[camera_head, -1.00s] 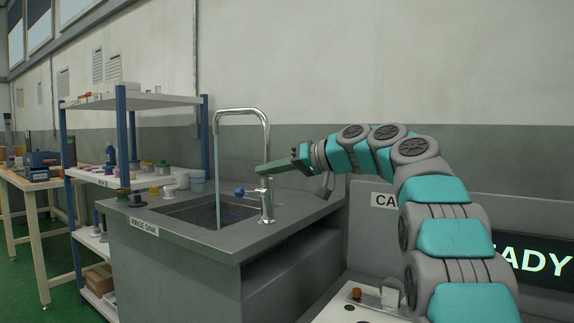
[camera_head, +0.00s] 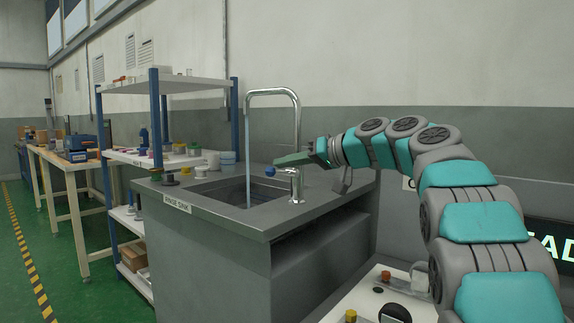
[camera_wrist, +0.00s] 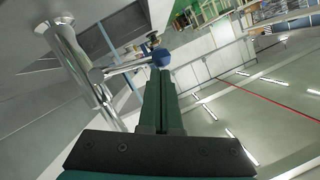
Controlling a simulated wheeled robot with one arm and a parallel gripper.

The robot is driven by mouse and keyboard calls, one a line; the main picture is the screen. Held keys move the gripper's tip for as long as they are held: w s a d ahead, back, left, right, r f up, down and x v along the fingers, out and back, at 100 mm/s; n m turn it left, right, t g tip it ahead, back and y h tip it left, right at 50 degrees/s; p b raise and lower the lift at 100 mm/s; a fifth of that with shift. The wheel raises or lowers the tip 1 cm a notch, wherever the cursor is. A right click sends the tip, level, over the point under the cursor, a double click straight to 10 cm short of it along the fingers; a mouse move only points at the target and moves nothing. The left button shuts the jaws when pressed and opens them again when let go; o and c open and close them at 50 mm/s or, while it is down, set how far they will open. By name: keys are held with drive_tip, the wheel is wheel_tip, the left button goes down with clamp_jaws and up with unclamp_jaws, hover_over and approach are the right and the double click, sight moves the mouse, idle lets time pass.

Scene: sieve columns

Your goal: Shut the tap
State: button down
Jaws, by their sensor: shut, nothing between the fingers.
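The tap is a chrome gooseneck (camera_head: 297,125) at the sink's right rim, with a stream of water (camera_head: 248,165) falling from its spout into the basin. Its lever ends in a blue knob (camera_head: 270,171) that points left over the basin. My gripper (camera_head: 279,160) is shut and empty, just above the lever, with its tips near the knob. In the wrist view the blue knob (camera_wrist: 160,58) is just beyond the tips of my gripper (camera_wrist: 160,72). I cannot tell whether they touch.
The grey sink counter (camera_head: 300,212) stands below, labelled "RINSE SINK". A shelf rack (camera_head: 155,88) with pots and small items is behind it at left. A white bench top (camera_head: 385,290) with small items is at the lower right. Green floor is free at left.

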wheel_tip(320, 180, down, 2)
drive_tip(key=n+b, duration=0.1)
drive_tip(key=b, duration=0.3)
drive_tip(key=shift+s+a+h+b, duration=0.15)
drive_tip(key=shift+h+b, duration=0.15)
drive_tip(key=shift+b, duration=0.1)
drive_tip(key=shift+n+t+b, duration=0.3)
drive_tip(key=shift+n, duration=0.1)
drive_tip(key=shift+s+r, duration=0.1)
drive_tip(key=shift+r, duration=0.15)
